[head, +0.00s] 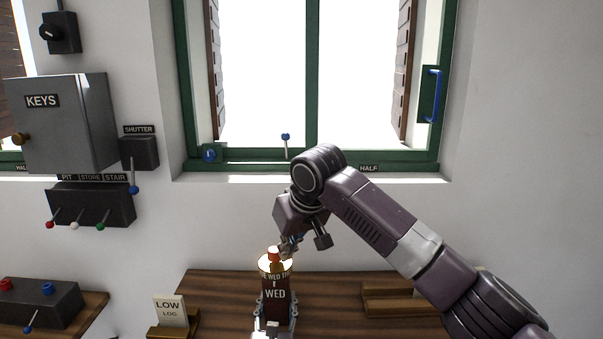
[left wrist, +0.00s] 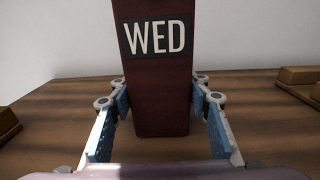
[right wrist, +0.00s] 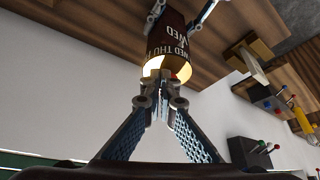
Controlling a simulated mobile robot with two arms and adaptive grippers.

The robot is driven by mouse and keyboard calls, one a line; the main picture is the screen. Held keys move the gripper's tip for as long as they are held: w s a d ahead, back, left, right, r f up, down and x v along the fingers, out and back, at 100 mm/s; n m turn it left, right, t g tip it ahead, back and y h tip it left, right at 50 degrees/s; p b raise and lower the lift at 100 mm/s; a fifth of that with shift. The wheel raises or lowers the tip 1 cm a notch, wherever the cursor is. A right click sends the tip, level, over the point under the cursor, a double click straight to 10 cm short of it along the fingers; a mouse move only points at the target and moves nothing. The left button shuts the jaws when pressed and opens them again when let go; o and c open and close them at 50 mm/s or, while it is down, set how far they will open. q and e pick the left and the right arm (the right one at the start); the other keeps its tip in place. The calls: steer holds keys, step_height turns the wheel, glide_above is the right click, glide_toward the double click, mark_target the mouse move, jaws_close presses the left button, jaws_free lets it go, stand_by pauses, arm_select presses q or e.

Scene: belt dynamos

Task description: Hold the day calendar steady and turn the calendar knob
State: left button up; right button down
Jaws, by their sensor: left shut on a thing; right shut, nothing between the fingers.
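The day calendar (head: 277,295) is a dark red upright block on the wooden shelf, reading WED. It also shows in the left wrist view (left wrist: 158,100). The calendar knob (head: 274,254) is an orange-red piece on top, above a brass-coloured band. My left gripper (left wrist: 158,95) is shut on the calendar's body, one finger on each side. In the head view it shows low at the calendar's sides. My right gripper (head: 286,246) is at the calendar's top by the knob.
A LOW LOG card (head: 170,310) on a stand is left of the calendar. A wooden tray (head: 385,300) lies to the right, below my right arm. The window sill (head: 240,178) and a lever (head: 285,145) are behind. A lever box (head: 90,205) is on the wall at left.

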arm_select(q)
steer(key=shift+f, duration=0.1)
arm_select(e)
steer(key=shift+a, duration=0.15)
arm_select(q)
steer(key=shift+d, duration=0.1)
arm_select(e)
steer(key=shift+s+a, duration=0.45)
steer(key=shift+a, duration=0.5)
steer(key=shift+s, duration=0.35)
step_height(320, 180, up, 6)
steer(key=shift+d, duration=0.15)
stand_by(0.3)
arm_select(q)
steer(key=o, duration=1.7)
